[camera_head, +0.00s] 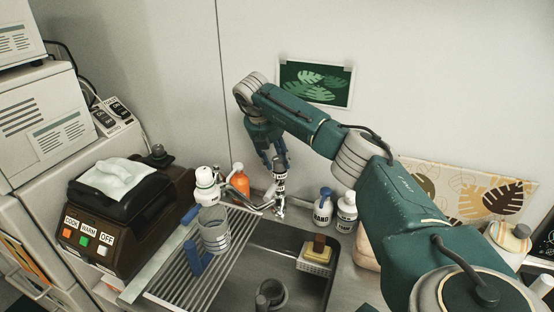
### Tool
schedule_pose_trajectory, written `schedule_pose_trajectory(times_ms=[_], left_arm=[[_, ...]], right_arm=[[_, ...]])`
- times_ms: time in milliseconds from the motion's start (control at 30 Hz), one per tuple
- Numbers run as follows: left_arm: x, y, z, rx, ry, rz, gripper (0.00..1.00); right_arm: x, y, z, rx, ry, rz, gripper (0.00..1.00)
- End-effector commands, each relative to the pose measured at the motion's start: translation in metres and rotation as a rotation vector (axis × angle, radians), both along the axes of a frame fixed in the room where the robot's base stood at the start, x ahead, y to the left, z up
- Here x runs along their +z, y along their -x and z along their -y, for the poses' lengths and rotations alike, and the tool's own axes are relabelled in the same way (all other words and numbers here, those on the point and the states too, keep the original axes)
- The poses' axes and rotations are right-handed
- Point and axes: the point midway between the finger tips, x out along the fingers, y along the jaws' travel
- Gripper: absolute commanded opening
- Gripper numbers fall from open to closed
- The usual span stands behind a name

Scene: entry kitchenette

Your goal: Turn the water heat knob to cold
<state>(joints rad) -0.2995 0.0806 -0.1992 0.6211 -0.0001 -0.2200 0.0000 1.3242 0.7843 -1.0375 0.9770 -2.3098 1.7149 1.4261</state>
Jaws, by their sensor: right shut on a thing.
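The sink faucet (270,206) stands at the back edge of the metal sink (288,238). My left gripper is not in view.
A drying rack (190,268) with a metal cup (213,229) covers the sink's left. White and orange bottles (240,182) stand left of the faucet; white bottles (346,212) stand to the right. A cooker (125,215) is at left.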

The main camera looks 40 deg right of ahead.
Motion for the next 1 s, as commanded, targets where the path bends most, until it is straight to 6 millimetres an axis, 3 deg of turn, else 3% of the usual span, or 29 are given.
schedule_pose_trajectory(times_ms=[300,800,833,900,1000], left_arm=[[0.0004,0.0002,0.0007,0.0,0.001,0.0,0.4],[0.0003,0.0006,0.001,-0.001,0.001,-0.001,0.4],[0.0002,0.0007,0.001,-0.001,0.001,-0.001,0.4],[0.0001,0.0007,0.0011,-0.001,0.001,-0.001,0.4],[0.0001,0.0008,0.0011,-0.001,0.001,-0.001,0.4]], right_arm=[[0.0045,-0.0009,0.005,-0.111,0.011,0.005,0.14],[0.0036,0.0,0.0058,-0.129,0.013,0.003,0.13],[0.0035,0.0001,0.0058,-0.129,0.013,0.003,0.43],[0.0031,0.0001,0.0054,-0.128,0.011,0.003,0.55],[0.0024,0.0,0.0043,-0.126,0.01,0.002,0.55]])
